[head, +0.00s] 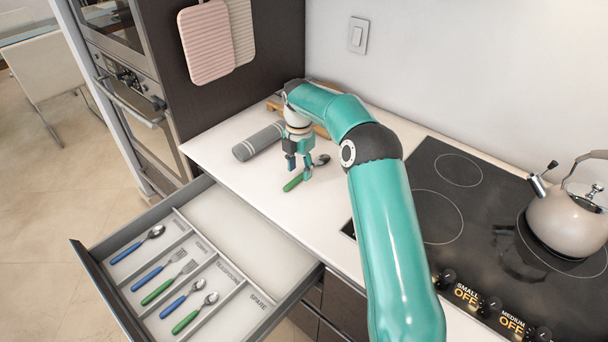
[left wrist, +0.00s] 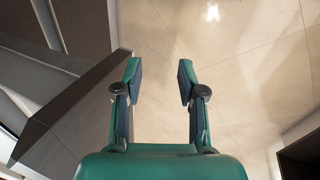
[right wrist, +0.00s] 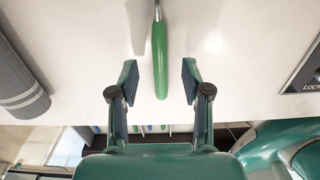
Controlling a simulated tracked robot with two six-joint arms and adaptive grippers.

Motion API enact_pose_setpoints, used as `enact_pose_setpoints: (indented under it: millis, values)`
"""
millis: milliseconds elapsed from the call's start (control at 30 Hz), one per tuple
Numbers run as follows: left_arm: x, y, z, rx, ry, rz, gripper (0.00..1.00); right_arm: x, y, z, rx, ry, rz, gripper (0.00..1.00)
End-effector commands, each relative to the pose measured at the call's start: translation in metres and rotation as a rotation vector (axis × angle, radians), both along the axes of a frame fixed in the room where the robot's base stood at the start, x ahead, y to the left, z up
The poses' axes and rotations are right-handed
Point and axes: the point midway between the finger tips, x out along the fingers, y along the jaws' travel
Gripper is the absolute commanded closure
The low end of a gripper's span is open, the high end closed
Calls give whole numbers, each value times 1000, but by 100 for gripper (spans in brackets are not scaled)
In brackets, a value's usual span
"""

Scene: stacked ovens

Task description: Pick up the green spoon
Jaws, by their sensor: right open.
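A green spoon with a metal bowl lies on the white counter; its green handle (head: 292,184) shows in the head view, with the bowl to its upper right. My right gripper (head: 298,172) points down right over it and partly hides it. In the right wrist view the green handle (right wrist: 160,62) lies lined up between the two open fingertips (right wrist: 160,78), touching neither. The remaining gap in height is hard to tell. My left gripper (left wrist: 158,70) is open and empty above the floor; it is not in the head view.
An open drawer (head: 240,226) left of the counter holds several blue- and green-handled utensils in labelled compartments. A grey cylinder (head: 258,141) lies left of my right gripper, with a wooden board behind. A stovetop (head: 440,205) with a kettle (head: 566,215) is at right.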

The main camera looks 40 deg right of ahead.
Motion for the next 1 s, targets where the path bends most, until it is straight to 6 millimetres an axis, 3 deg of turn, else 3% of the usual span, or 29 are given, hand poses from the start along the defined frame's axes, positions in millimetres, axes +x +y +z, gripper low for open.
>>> enact_pose_setpoints:
  millis: [167, 400, 700, 1000]
  values:
    - [0, 0, 4, 0, 0, 0, 60, 0, -1, -18, 0, 1, -1, 52]
    - [0, 0, 3, 0, 0, 0, 60, 0, 0, -20, -1, -1, -1, 52]
    - [0, 0, 3, 0, 0, 0, 60, 0, -1, -20, 0, -1, -1, 100]
    - [0, 0, 3, 0, 0, 0, 60, 0, -1, -20, 0, -1, -1, 100]
